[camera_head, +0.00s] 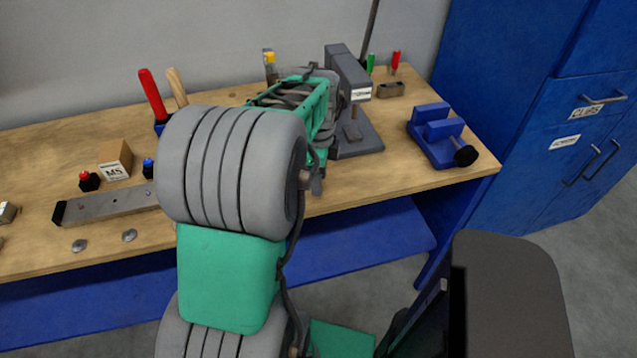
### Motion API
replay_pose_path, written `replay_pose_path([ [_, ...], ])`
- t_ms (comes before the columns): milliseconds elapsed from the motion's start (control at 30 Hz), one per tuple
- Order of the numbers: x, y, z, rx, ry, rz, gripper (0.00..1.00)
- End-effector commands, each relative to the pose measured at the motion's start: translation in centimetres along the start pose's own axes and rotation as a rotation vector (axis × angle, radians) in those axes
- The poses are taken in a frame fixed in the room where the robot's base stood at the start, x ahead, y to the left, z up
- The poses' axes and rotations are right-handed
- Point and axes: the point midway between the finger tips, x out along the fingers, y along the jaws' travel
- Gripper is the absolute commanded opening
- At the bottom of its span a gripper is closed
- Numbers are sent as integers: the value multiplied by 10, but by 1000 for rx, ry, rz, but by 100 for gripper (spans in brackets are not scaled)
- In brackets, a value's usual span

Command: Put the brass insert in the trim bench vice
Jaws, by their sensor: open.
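The blue bench vice (436,142) stands near the right end of the wooden bench, with a black knob on its front right. My green and grey arm reaches over the bench from the front. My gripper (317,182) shows only in part at the arm's far end, left of the vice and apart from it. It is open, and its fingers are mostly hidden by the arm. I cannot make out the brass insert; the arm covers part of the bench.
A grey press (350,80) stands behind and right of my gripper. A small brown block (390,90) sits behind the vice. A cardboard box (115,160), a metal bar (105,206) and red-capped item (88,181) lie left. Blue cabinets (540,120) stand right of the bench.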

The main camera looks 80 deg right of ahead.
Motion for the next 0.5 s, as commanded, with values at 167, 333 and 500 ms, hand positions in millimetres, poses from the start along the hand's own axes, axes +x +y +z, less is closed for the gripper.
replay_pose_path([
  [167, 0, 0, 0, -1, 0, -1, 42],
  [333, 0, 0, 0, -1, 0, -1, 28],
  [500, 0, 0, 0, -1, 0, -1, 14],
])
